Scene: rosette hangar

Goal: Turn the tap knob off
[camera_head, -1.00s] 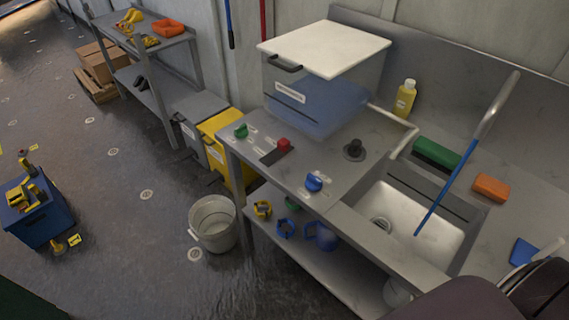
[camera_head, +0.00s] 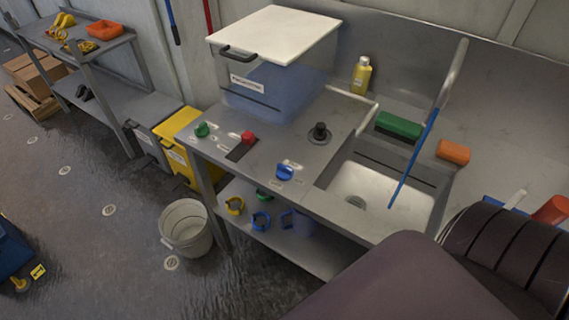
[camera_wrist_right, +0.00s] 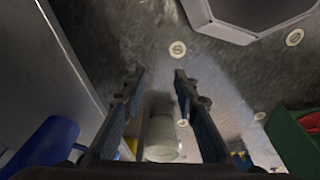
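In the head view, a blue knob (camera_head: 285,172), a red knob (camera_head: 248,137) and a green knob (camera_head: 202,130) stand on the steel counter (camera_head: 262,165). A black round fitting (camera_head: 319,133) stands behind them. I cannot tell from the labels which knob works the tap. My right gripper (camera_wrist_right: 157,78) is open and empty in the right wrist view, pointing toward the floor. My left gripper is not in view.
A clear bin with a white lid (camera_head: 275,28) stands on the counter. A yellow bottle (camera_head: 361,75), green block (camera_head: 399,125) and orange sponge (camera_head: 453,151) are at the back. A bucket (camera_head: 186,228) is on the floor, also in the wrist view (camera_wrist_right: 162,138). Several coloured rings lie on the lower shelf.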

